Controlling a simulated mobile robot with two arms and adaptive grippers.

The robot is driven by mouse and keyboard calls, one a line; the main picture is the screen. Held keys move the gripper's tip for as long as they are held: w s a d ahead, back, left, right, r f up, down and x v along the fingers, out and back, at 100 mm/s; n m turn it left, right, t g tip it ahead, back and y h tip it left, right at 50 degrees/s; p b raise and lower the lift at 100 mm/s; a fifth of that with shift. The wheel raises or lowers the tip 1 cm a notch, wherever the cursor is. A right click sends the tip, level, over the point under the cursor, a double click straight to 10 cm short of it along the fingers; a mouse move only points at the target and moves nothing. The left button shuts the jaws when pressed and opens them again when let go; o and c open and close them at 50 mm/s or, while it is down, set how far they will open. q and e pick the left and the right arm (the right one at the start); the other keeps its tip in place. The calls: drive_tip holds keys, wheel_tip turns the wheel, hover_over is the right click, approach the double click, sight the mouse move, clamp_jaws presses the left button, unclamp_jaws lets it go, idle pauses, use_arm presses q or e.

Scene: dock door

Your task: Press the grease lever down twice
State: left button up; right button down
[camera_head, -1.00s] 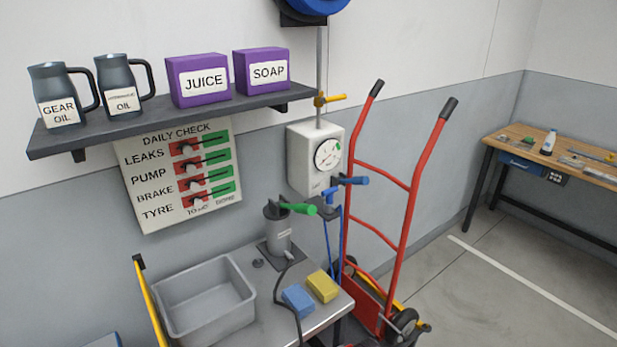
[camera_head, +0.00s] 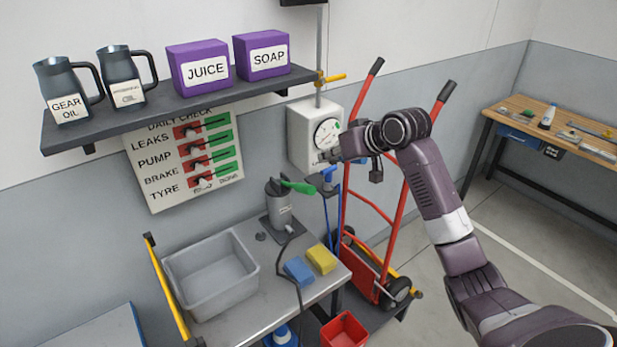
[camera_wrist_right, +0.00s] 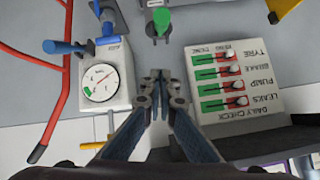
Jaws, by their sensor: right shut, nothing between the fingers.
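The grease pump is a grey canister (camera_head: 280,208) on the metal bench, with a green-handled lever (camera_head: 298,186) sticking out to the right at its top. The green handle also shows at the top of the right wrist view (camera_wrist_right: 161,20). My right gripper (camera_head: 325,158) is shut and empty, above and to the right of the green handle, in front of the white gauge box. In the wrist view its fingertips (camera_wrist_right: 160,76) are together and apart from the handle. My left gripper is in neither view.
A shelf (camera_head: 190,108) with jugs and purple boxes overhangs the check board (camera_head: 185,163). A grey tub (camera_head: 213,278), a blue sponge (camera_head: 299,270) and a yellow sponge (camera_head: 321,258) sit on the bench. The gauge box (camera_head: 303,135) and red hand truck (camera_head: 365,210) stand close to my right arm.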

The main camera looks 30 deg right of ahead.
drive_tip(key=p, duration=0.4)
hover_over(296, 186)
drive_tip(key=s+d, duration=0.2)
drive_tip(key=d, duration=0.1)
drive_tip(key=f, duration=0.6)
drive_tip(key=shift+w+a+f, duration=0.1)
drive_tip(key=shift+w+a, duration=0.05)
drive_tip(key=shift+w, duration=0.05)
drive_tip(key=s+f+p, duration=0.2)
drive_tip(key=f, duration=0.1)
drive_tip(key=shift+a+f, duration=0.1)
drive_tip(key=shift+a, duration=0.1)
drive_tip(key=shift+f, duration=0.25)
drive_tip(key=shift+w, duration=0.1)
